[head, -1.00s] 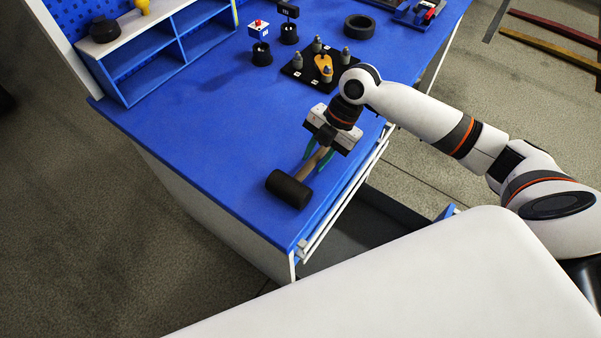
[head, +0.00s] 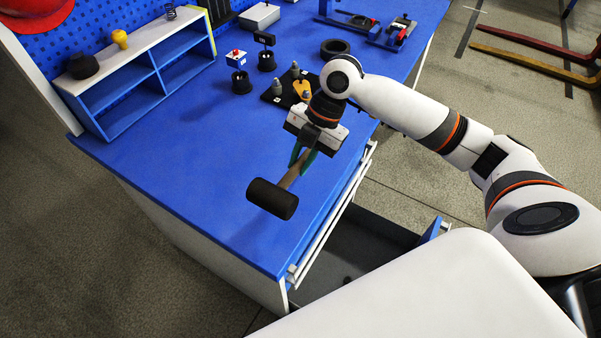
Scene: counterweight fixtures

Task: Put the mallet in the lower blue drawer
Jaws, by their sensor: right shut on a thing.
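The mallet has a black cylindrical head (head: 272,199) and a wooden handle. My right gripper (head: 302,160), with green fingers, is shut on the handle, and the mallet is held over the blue worktop near its front edge. The lower drawer (head: 365,245) stands open below the worktop on the right side; its dark inside shows, with a blue front edge (head: 431,231). A small dark thing lies in it. Part of the drawer is hidden by my white body. My left gripper is not in view.
The blue worktop (head: 180,150) is clear to the left of the mallet. Behind my gripper stand a black board (head: 270,98) with metal weights, a black ring (head: 335,48) and small black cups. A blue shelf unit (head: 150,75) stands at the back left.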

